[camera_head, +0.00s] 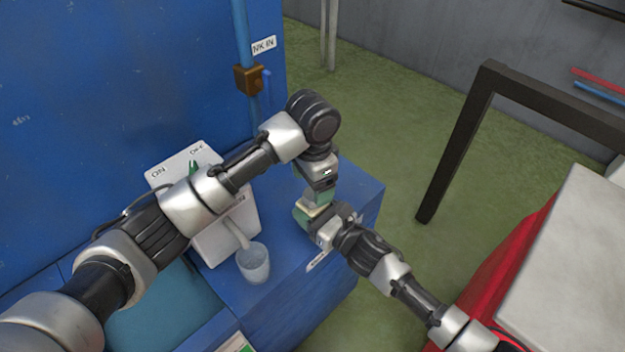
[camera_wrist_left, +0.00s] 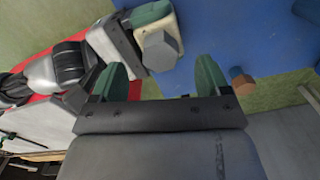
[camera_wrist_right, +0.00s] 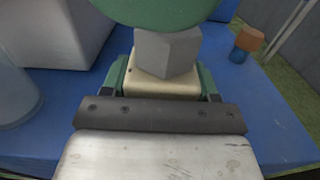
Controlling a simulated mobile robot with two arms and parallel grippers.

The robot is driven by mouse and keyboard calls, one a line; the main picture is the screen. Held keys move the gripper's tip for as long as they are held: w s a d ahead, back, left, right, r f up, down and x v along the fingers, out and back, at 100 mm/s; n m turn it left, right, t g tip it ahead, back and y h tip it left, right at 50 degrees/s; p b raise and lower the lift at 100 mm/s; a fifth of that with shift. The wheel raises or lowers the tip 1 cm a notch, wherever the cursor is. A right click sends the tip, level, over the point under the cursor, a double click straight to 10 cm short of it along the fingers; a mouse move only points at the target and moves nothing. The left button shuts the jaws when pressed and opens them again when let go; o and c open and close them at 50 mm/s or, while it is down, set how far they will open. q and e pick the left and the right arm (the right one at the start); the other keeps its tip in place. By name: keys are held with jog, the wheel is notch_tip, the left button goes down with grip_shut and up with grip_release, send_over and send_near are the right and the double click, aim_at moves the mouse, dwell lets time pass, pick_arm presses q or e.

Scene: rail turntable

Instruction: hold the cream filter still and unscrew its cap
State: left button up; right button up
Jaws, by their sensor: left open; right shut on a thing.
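The cream filter (camera_wrist_right: 160,85) has a grey six-sided cap (camera_wrist_right: 168,52) on top. My right gripper (camera_wrist_right: 162,88) is shut on the filter's body, one green finger on each side, at the blue bench. The filter and cap also show in the left wrist view, the cap (camera_wrist_left: 162,52) facing that camera. My left gripper (camera_wrist_left: 163,82) is open and empty. Its green finger (camera_wrist_right: 160,8) shows just above the cap in the right wrist view. In the head view the left gripper (camera_head: 318,194) is right above the right gripper (camera_head: 320,222), and the filter is mostly hidden.
A pale cup (camera_head: 253,264) stands on the blue bench (camera_head: 285,290), beside a white panel (camera_head: 205,240) marked ON and OFF. A brown block on a blue stem (camera_wrist_right: 250,38) is near the bench corner. A black frame (camera_head: 470,130) and white-topped red stand (camera_head: 570,270) are at right.

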pick_arm(q)
jog(key=m, duration=1.5)
jog(key=shift+f, duration=2.05)
jog(key=c, duration=1.2)
jog(key=n, duration=0.4)
jog(key=shift+n, duration=0.9)
